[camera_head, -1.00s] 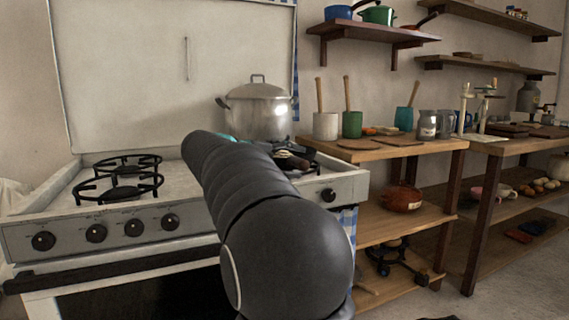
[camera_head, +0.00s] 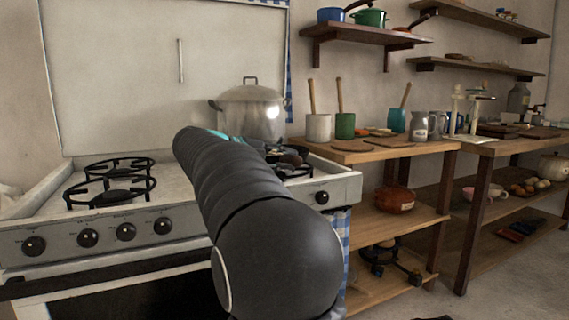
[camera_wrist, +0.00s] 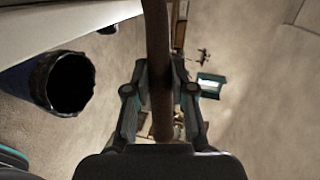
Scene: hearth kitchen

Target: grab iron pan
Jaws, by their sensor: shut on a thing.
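My gripper (camera_wrist: 160,115) shows in the wrist view with its two fingers closed on a long brown handle (camera_wrist: 158,50). The handle runs from the top edge of that view down between the fingers. I take it as the iron pan's handle; the pan's body is not in the wrist view. In the head view my arm hides most of the gripper and whatever it holds. A dark, brown-tipped piece (camera_head: 293,160) shows just right of my arm above the right burner, and I cannot tell whether it is part of the pan.
A large lidded metal pot (camera_head: 252,108) stands at the back right of the white stove (camera_head: 30,208). The left burners (camera_head: 118,195) are bare. A wooden table (camera_head: 420,149) with mugs and utensil pots stands to the right. A dark bin (camera_wrist: 68,82) stands at left in the wrist view.

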